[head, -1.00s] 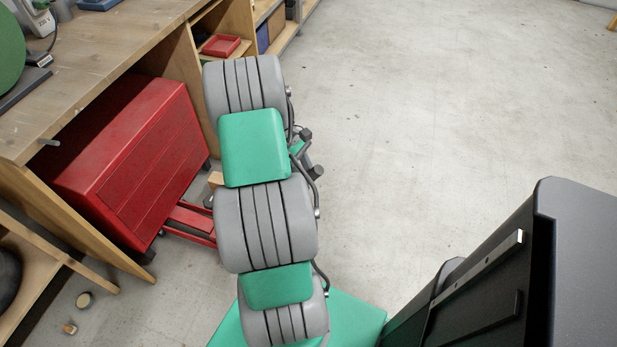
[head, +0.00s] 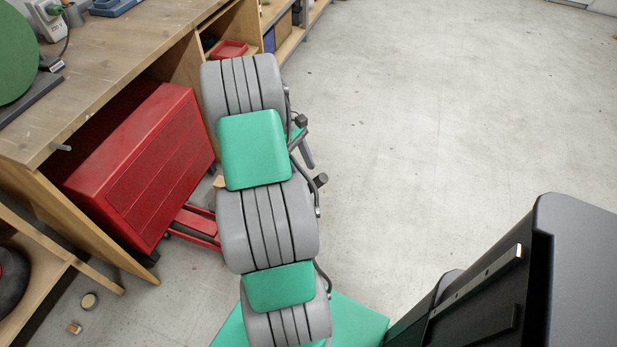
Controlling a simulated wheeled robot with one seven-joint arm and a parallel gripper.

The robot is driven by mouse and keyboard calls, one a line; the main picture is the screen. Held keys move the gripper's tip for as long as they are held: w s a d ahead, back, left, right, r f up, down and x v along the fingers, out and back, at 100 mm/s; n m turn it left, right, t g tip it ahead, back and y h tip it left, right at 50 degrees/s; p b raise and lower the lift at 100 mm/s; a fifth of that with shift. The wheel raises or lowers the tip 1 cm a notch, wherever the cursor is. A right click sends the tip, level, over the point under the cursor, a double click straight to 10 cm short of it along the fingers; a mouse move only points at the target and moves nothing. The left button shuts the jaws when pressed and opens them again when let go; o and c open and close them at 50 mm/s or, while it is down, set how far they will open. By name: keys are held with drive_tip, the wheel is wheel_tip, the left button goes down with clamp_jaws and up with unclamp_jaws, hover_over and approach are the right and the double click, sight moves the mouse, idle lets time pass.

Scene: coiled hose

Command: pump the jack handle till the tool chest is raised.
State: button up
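The red tool chest (head: 150,165) stands partly under the wooden workbench, at the left of the head view. Red jack framework (head: 196,224) shows low beside its right end and runs behind my arm. The jack handle cannot be made out for certain. My grey and green arm reaches up the middle of the picture and covers the area right of the chest. Short dark and grey parts show at the arm's right edge, but I cannot tell what they belong to. My gripper is not visible, hidden behind the arm. Whether the chest is off the floor is unclear.
The workbench (head: 120,75) fills the upper left, with open shelving and a red tray (head: 229,50) beyond it. A small wooden block (head: 220,182) shows beside my arm. Small round and square pieces lie on the floor at lower left. The floor (head: 440,130) at right is clear.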

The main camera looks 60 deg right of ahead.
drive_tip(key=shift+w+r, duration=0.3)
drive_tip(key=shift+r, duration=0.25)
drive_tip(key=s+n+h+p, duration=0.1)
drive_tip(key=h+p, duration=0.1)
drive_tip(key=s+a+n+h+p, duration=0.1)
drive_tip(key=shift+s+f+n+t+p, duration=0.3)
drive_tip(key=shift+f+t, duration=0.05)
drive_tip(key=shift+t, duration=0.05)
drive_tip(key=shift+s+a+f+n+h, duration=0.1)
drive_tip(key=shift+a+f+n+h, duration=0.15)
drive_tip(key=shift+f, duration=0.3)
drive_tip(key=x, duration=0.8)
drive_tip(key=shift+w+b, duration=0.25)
drive_tip(key=shift+b, duration=0.1)
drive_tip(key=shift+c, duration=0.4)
